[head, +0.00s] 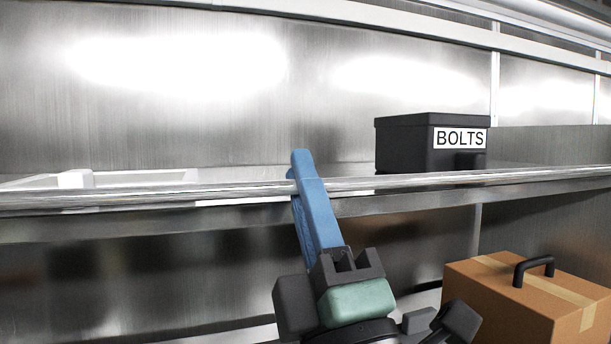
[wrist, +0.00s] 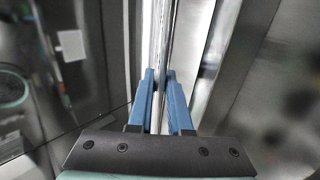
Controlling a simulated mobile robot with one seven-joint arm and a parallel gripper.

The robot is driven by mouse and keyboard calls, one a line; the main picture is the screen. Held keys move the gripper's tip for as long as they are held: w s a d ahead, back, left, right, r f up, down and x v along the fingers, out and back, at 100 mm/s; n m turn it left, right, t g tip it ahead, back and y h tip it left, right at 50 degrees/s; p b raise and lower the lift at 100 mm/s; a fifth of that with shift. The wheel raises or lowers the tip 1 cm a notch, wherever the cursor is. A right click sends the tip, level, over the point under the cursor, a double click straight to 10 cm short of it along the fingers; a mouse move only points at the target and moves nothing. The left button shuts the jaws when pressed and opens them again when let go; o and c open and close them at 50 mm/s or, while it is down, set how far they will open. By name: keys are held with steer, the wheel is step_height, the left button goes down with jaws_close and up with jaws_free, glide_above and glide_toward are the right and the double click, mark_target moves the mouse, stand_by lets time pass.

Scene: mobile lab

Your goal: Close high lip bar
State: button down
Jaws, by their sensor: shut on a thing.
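The high lip bar (head: 420,180) is a long, thin metal rail along the front edge of the upper metal shelf. My gripper (head: 299,163) reaches up from below with its blue fingers at the bar, left of the black bin. In the wrist view the two blue fingertips of my gripper (wrist: 160,76) stand on either side of the bar (wrist: 161,35), shut on it. The bar runs straight away between them. The exact contact is partly hidden by the fingers.
A black bin labelled BOLTS (head: 400,147) stands on the shelf to the right. A white tray (head: 130,179) lies on the shelf at left. A cardboard box (head: 500,305) with a black handle sits below at right.

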steer(key=g+p, duration=0.1)
steer(key=r+g+h, duration=0.1)
steer(key=shift+w+a+r+g+p, duration=0.2)
steer(key=shift+w+g+p, duration=0.05)
steer(key=shift+g+p, duration=0.15)
steer(key=shift+w+a+r+g+h+p, duration=0.15)
steer(key=shift+w+g+h, duration=0.3)
steer(key=shift+g, duration=0.8)
steer(key=shift+w+a+g+h+p, duration=0.1)
steer(key=shift+w+g+h+p, duration=0.25)
steer(key=shift+g, duration=0.95)
steer(key=shift+w+a+r+g+h+p, duration=0.1)
steer(key=shift+w+g+h, duration=0.35)
steer(key=shift+g, duration=0.8)
steer(key=c, duration=0.8)
jaws_free()
steer(key=shift+w+a+f, duration=0.1)
steer(key=shift+w, duration=0.1)
steer(key=shift+c, duration=0.2)
steer(key=shift+s, duration=0.2)
